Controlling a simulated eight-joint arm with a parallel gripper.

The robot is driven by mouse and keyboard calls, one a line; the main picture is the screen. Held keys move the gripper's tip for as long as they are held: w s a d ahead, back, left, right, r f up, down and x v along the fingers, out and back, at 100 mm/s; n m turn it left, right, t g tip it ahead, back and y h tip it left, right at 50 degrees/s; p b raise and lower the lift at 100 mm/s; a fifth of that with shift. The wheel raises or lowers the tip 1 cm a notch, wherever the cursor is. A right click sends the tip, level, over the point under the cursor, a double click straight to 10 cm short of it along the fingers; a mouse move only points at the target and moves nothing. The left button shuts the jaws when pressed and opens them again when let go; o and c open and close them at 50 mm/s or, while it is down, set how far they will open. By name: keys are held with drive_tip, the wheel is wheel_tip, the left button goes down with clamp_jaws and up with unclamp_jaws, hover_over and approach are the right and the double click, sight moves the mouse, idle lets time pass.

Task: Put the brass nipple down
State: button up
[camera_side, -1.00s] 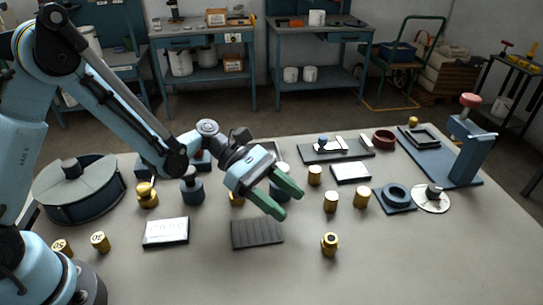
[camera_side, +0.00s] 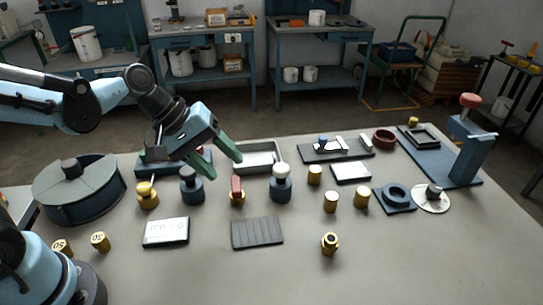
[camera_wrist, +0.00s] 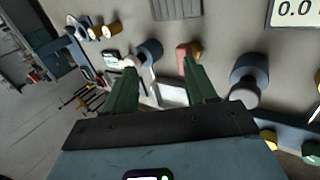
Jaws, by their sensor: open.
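A brass fitting with a hole in its top, which looks like the brass nipple (camera_side: 329,243), stands upright and alone at the front right of the table in the side view. I cannot pick it out in the wrist view. My gripper (camera_side: 224,166) is open and empty, its green fingers spread above the back left of the table, well away from the fitting. The open fingers also show in the wrist view (camera_wrist: 160,70), with nothing held between them.
Near my gripper stand a red-handled brass valve (camera_side: 237,190), two dark capped bottles (camera_side: 281,187) (camera_side: 191,188) and a grey tray (camera_side: 274,147). A ridged dark mat (camera_side: 257,233) and a scale display (camera_side: 166,232) lie in front. The front middle of the table is clear.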

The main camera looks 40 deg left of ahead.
drive_tip(key=s+a+r+m+t+y, duration=0.1)
drive_tip(key=s+a+m+t+y, duration=0.1)
drive_tip(key=s+a+m+y, duration=0.2)
drive_tip(key=a+m, duration=0.3)
drive_tip(key=shift+s+r+y, duration=0.25)
drive_tip(key=shift+r+y, duration=0.05)
drive_tip(key=shift+r, duration=0.05)
drive_tip(key=shift+o, duration=0.4)
drive_tip(key=shift+s+a+r+m+t+y, duration=0.1)
drive_tip(key=shift+s+a+m+t+y, duration=0.25)
drive_tip(key=shift+a+m, duration=0.3)
drive_tip(key=shift+w+d, duration=0.1)
drive_tip(key=shift+w, duration=0.05)
